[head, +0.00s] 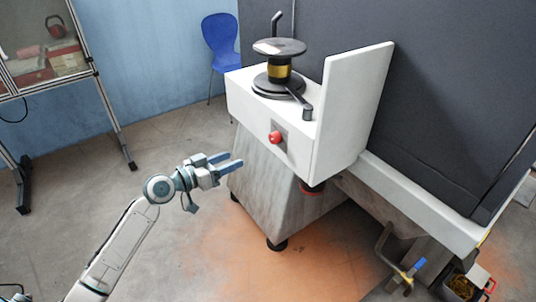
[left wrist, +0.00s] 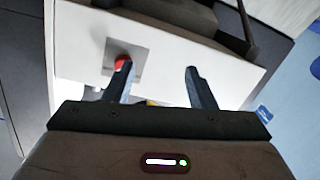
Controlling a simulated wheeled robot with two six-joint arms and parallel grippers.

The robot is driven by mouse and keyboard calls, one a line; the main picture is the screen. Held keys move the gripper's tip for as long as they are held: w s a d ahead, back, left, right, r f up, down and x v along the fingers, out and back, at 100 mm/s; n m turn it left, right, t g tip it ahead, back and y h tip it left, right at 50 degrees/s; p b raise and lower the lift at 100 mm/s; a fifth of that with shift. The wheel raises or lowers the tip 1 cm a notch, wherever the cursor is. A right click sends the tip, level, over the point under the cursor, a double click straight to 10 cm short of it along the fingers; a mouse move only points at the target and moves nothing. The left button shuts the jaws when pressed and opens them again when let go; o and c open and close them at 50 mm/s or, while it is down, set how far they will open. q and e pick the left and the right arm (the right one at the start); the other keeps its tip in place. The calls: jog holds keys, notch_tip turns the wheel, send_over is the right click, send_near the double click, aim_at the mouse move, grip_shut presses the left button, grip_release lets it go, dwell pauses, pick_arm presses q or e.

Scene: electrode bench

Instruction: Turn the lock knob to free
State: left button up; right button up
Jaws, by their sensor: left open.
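The red knob (head: 276,137), which looks like the lock knob, sits on a grey plate (head: 280,129) on the front face of the white housing. My left gripper (head: 231,161) is open and empty, apart from the knob, to its left and a little lower in the head view. In the left wrist view the red knob (left wrist: 121,60) shows behind the tip of the left finger, partly hidden by it. The open gap between the fingers (left wrist: 157,68) faces bare white housing to the right of the knob. My right gripper is in no view.
The white housing (head: 246,100) carries a black spool (head: 279,46) with a crank and a black lever (head: 307,112), beside an upright white panel (head: 350,105). A grey pedestal (head: 262,190) stands below. A blue chair (head: 221,42) is behind. Floor left of the pedestal is clear.

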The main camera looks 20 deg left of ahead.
pick_arm(q)
jog(key=m+h, duration=0.2)
send_near(271, 139)
jog(key=s+a, duration=0.1)
jog(key=a, duration=0.1)
jog(key=p+x, duration=0.1)
jog(key=x, duration=0.2)
jog(key=p+x, duration=0.1)
jog(key=x, duration=0.3)
jog(key=p+x, duration=0.1)
jog(key=x, duration=0.3)
jog(key=shift+s+d, duration=0.3)
jog(key=shift+d, duration=0.05)
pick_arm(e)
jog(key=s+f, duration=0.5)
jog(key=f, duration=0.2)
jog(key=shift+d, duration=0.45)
pick_arm(q)
jog(key=c, duration=1)
